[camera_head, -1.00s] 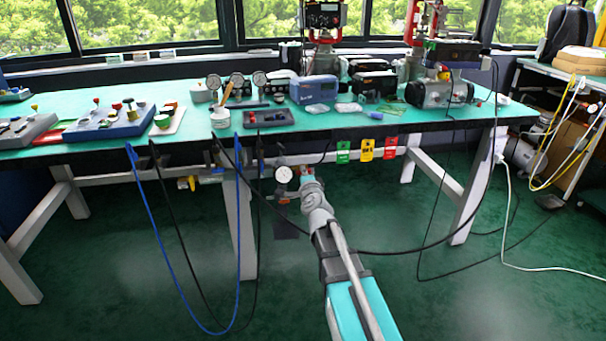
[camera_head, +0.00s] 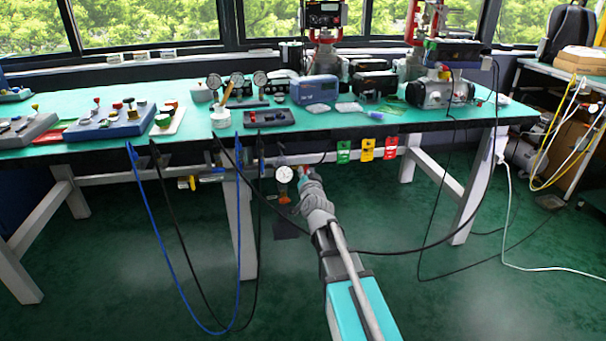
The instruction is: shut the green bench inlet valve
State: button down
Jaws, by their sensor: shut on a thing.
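My gripper (camera_head: 306,172) is at the end of my arm, under the front edge of the bench. It is at the pipework just right of a round white pressure gauge (camera_head: 284,174). My own wrist hides most of the fingers. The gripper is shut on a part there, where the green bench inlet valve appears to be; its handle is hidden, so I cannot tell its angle.
The teal-topped bench (camera_head: 210,140) overhangs my gripper. Green, yellow and red tags (camera_head: 367,150) hang to the right. A yellow-handled valve (camera_head: 186,183) sits left. Blue (camera_head: 147,215) and black hoses loop down. A black cable passes by my arm. The floor in front is clear.

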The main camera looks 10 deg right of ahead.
jog(key=n, duration=0.6)
jog(key=shift+s, duration=0.1)
dwell(0.3)
jog(key=c, duration=0.7)
grip_release()
jog(key=shift+s, duration=3.7)
